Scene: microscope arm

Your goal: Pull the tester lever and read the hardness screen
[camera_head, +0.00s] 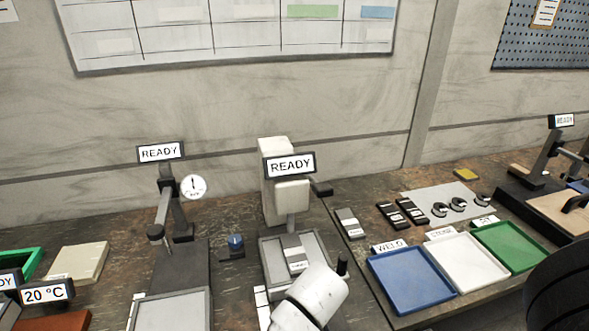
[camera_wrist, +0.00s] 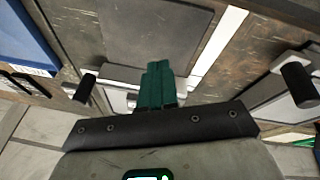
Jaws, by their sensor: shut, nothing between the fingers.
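A pale machine (camera_head: 281,147) with a READY screen (camera_head: 290,165) stands at the middle of the bench in the head view, likely the hardness tester. A small dark arm (camera_head: 321,189) sticks out right of its head. A grey block with a label (camera_head: 294,254) sits in its base tray, under the head. A black upright grip (camera_head: 343,263) shows just behind my white arm; I cannot tell which part is the tester lever. In the wrist view my gripper (camera_wrist: 157,68) has its teal fingers shut together and empty. Black cylindrical grips (camera_wrist: 85,88) (camera_wrist: 297,82) stand either side, apart from the fingers.
Left is another machine with a READY screen (camera_head: 161,152) and a round dial (camera_head: 193,187). Right are blue (camera_head: 410,281), white (camera_head: 460,262) and green (camera_head: 511,247) trays, with small dark parts behind them. A 20 °C display (camera_head: 46,292) stands at far left.

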